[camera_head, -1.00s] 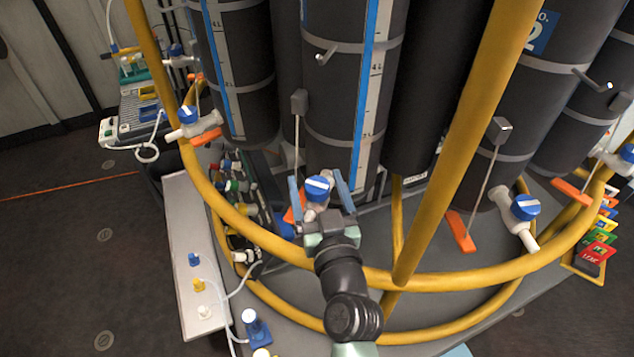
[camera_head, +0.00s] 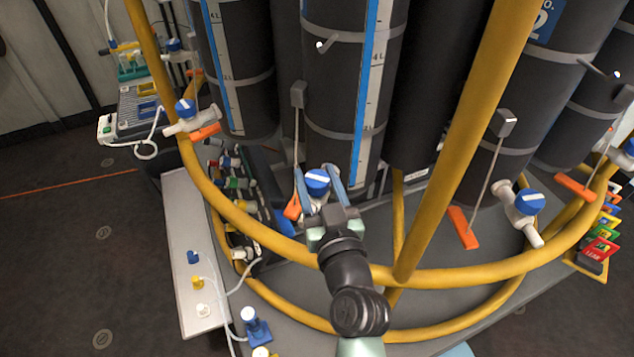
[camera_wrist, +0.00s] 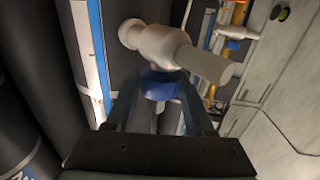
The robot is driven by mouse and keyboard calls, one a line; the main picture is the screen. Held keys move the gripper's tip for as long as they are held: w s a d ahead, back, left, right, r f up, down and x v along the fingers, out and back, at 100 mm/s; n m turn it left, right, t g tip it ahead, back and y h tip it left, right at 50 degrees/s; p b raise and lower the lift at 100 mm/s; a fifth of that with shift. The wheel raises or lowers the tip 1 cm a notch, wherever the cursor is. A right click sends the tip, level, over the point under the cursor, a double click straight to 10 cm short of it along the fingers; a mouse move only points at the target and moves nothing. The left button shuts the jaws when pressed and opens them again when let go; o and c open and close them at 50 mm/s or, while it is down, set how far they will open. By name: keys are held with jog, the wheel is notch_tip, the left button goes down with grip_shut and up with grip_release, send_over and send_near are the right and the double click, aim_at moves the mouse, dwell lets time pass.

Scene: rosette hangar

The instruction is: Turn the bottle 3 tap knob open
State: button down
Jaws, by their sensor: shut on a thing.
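A blue tap knob (camera_head: 317,182) with a white stripe sits on a white tap at the foot of the middle dark bottle (camera_head: 335,90). No number shows on this bottle. My gripper (camera_head: 318,184) is shut on the knob, one finger on each side. In the wrist view the blue knob (camera_wrist: 160,84) sits between my fingers, with the white tap body (camera_wrist: 172,50) just beyond it. The fingertips are partly blurred there, and how far the knob is turned is hard to tell.
A yellow ring rail (camera_head: 270,248) and a yellow post (camera_head: 465,130) run close to my arm. An orange lever (camera_head: 292,208) hangs just left of my fingers. Another tap (camera_head: 522,208) is at right, a third (camera_head: 187,115) at left. A pale shelf (camera_head: 185,250) holds small fittings.

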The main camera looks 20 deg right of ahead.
jog(key=n+y+b, duration=0.1)
jog(key=b, duration=0.3)
jog(key=shift+d+f+y+b, duration=0.1)
jog(key=shift+f+y+b, duration=0.2)
jog(key=shift+f+y, duration=0.1)
jog(key=n+y+b, duration=0.1)
jog(key=y+b, duration=0.1)
jog(key=b, duration=0.2)
jog(key=shift+n, duration=0.4)
jog(key=n+y+b, duration=0.2)
jog(key=y+b, duration=0.2)
jog(key=b, duration=0.1)
jog(key=shift+r+n+g+y, duration=0.25)
jog(key=shift+n+g+y, duration=0.05)
jog(key=shift+n+g, duration=0.1)
jog(key=shift+r+n+g+y+b, duration=0.1)
jog(key=shift+n+g+y+b, duration=0.35)
jog(key=shift+y+b, duration=0.3)
jog(key=shift+n+y, duration=0.35)
jog(key=shift+y, duration=0.2)
jog(key=shift+c, duration=1.3)
grip_release()
jog(key=shift+r, duration=0.15)
